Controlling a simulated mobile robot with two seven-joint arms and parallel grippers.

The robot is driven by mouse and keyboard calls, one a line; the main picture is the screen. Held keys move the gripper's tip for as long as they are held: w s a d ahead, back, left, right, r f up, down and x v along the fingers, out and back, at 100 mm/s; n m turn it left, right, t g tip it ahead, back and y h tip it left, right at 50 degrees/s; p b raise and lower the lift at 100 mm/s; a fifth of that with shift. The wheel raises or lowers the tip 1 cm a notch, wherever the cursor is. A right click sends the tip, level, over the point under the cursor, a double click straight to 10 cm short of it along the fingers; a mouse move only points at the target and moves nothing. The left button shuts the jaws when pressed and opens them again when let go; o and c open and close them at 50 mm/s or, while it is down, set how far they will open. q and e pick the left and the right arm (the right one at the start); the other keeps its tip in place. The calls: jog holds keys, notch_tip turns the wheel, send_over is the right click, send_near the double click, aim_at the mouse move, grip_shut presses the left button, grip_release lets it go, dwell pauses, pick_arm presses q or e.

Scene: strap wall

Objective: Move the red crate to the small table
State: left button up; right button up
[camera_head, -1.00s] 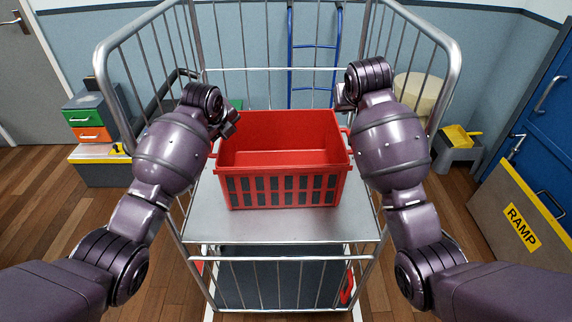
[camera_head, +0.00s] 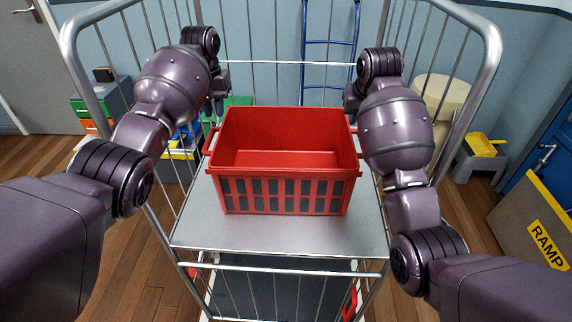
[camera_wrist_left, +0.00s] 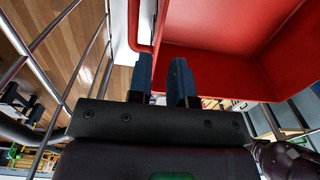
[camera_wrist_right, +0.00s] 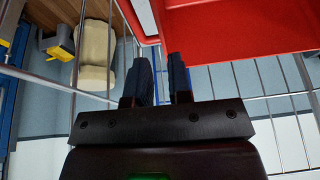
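The red crate (camera_head: 285,190) stands upright and empty on the grey shelf (camera_head: 280,238) of a wire-sided trolley. It has slotted walls and side handles. My left gripper (camera_head: 221,95) is at the crate's back left corner. In the left wrist view its two fingers (camera_wrist_left: 161,70) are apart, close to the crate's red handle (camera_wrist_left: 133,30). My right gripper (camera_head: 349,102) is at the back right corner, partly hidden by its arm. In the right wrist view its fingers (camera_wrist_right: 162,68) are apart, near the crate's edge. Neither clearly grips anything. I cannot make out a small table.
The trolley's tubular side frames (camera_head: 482,60) rise left and right of the crate. A blue ladder-like frame (camera_head: 330,45) stands behind. A grey stool with a yellow dustpan (camera_head: 482,147) and a ramp board (camera_head: 535,222) are at right. Coloured drawers (camera_head: 92,115) are at left.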

aim_at(221, 141)
pick_arm(q)
jog(key=shift+f, duration=0.1)
pick_arm(e)
jog(key=shift+f, duration=0.1)
